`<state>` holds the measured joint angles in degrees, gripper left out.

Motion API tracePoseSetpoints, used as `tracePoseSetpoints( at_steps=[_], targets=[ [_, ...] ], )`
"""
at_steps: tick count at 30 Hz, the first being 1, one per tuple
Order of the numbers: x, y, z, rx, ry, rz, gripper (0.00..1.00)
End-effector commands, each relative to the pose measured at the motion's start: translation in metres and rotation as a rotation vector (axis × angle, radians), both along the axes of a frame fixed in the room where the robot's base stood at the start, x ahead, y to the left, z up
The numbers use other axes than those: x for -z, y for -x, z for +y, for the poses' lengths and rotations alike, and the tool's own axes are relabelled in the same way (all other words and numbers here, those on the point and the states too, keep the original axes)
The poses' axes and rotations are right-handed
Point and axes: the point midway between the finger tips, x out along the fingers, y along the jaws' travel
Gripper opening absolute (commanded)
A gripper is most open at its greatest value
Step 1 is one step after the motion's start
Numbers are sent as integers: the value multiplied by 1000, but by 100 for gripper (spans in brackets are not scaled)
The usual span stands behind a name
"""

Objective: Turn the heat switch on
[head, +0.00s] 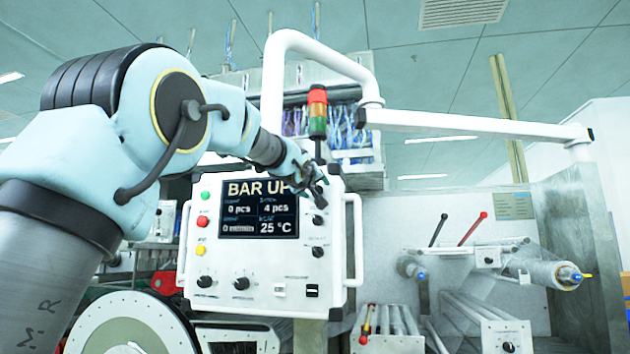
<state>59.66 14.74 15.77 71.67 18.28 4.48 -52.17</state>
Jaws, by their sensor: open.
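The white control panel (345,283) hangs in the middle of the head view. Its black screen (258,208) reads "BAR UP", "0 pcs", "4 pcs" and "25 °C". A black switch (312,290) sits at the panel's lower right, and black knobs (318,251) sit on its right side and lower left. The labels are too small to read, so I cannot tell which control is the heat switch. My gripper (319,188) is open and empty at the panel's upper right, overlapping the screen's corner in view. Whether it touches the panel is unclear.
Green, red and yellow buttons (202,222) line the panel's left side. White handles (355,240) flank it. A white support arm (470,124) and a signal lamp (317,112) stand above. Levers (473,229) and a film roll (548,272) are at right. A drum (125,325) is at lower left.

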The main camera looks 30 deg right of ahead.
Motion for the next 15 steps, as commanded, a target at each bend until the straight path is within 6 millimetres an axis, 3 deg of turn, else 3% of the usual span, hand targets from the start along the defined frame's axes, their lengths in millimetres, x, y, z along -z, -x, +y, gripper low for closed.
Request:
tracePoseSetpoints(
  at_steps=[10,15],
  targets=[
    [0,-3,-2,0,1,1,68],
    [0,-3,-2,0,1,1,50]
  ],
)
